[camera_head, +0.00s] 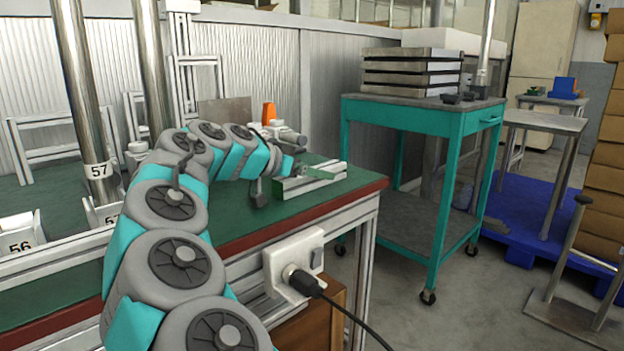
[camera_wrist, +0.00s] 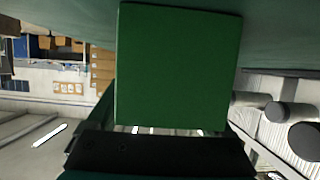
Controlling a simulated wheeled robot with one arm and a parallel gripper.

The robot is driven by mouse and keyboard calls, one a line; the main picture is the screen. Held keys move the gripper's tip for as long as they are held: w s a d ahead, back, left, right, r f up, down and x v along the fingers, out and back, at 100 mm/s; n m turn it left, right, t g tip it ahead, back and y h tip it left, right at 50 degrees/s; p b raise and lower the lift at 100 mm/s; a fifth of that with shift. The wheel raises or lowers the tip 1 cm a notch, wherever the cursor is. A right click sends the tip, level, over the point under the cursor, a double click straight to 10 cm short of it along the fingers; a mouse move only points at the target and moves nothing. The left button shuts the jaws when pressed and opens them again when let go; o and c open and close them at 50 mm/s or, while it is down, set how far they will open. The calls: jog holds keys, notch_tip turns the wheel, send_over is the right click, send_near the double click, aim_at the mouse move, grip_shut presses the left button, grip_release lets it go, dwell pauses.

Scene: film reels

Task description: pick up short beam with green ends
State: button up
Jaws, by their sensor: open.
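A short pale beam (camera_head: 312,183) lies near the right end of the green tabletop in the head view, with green showing at its near left end. My gripper (camera_head: 298,171) is at the end of my arm, right at the beam, and is open. Its fingers are small and partly hidden in this view. In the wrist view a broad green face (camera_wrist: 178,65) fills the middle, very close to the camera. I cannot tell whether it is an end of the beam. A dark bar of my gripper (camera_wrist: 155,155) crosses the bottom of that view.
The green workbench (camera_head: 250,233) has a red-brown edge. An orange object (camera_head: 268,113) and grey fittings stand behind the beam. A teal cart (camera_head: 437,118) with stacked trays is to the right. A white socket box (camera_head: 293,262) hangs on the bench's front.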

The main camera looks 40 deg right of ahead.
grip_shut()
dwell(0.5)
